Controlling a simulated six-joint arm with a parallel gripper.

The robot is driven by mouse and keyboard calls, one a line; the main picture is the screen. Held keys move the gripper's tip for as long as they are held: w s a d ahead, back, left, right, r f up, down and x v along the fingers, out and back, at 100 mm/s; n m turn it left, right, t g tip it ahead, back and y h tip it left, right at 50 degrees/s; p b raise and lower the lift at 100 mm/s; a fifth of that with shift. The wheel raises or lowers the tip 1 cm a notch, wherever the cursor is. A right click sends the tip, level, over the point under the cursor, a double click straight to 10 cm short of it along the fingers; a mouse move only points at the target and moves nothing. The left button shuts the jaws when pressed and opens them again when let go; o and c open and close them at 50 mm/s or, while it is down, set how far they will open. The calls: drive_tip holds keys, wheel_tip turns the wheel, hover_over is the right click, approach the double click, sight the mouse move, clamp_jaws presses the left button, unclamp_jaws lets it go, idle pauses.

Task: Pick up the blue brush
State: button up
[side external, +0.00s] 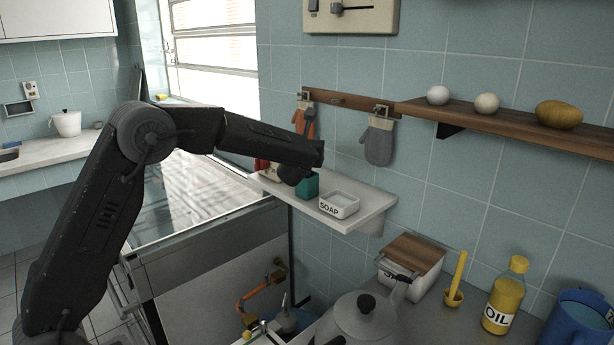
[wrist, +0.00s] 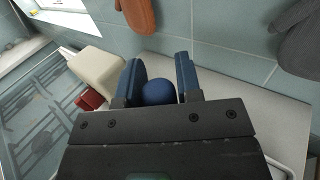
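A round blue knob, likely part of the blue brush (wrist: 158,92), shows between the fingers of my gripper (wrist: 160,75) in the wrist view. Its lower part is hidden behind the gripper body. The two fingers stand apart on either side of the knob; I cannot tell whether they touch it. In the side external view, my gripper (side external: 292,176) is low over the white wall shelf (side external: 372,205), beside a teal container (side external: 308,186). I cannot make out the brush there; my arm covers that spot.
A white soap dish (side external: 338,205) stands right of the teal container. A cream object (wrist: 95,70) and a red item (wrist: 92,99) are left of my fingers. An orange mitt (side external: 304,118) and a grey mitt (side external: 379,145) hang on the wall behind. A kettle (side external: 358,318) stands below.

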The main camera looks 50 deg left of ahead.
drive_tip(key=c, duration=0.5)
